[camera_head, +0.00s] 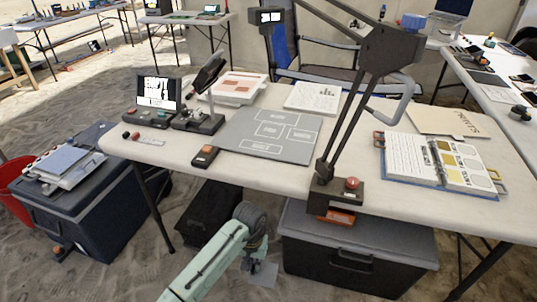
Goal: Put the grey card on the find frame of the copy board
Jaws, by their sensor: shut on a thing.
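The copy board (236,131) is a flat grey board with white outlined frames, lying on the near table. The labels in its frames are too small to read, so I cannot tell which is the find frame. My gripper (253,265) hangs low in front of the table, below its front edge and short of the board. It is shut on the grey card (265,275), a small flat grey piece seen at its lower right. The fingertips are small and partly hidden by the wrist.
A dark stand with a long slanted arm (347,120) rises at the board's right. A small black-and-orange box (204,156) lies at its front left. An open binder (440,160) lies right. Dark crates (350,262) stand below the table (300,184).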

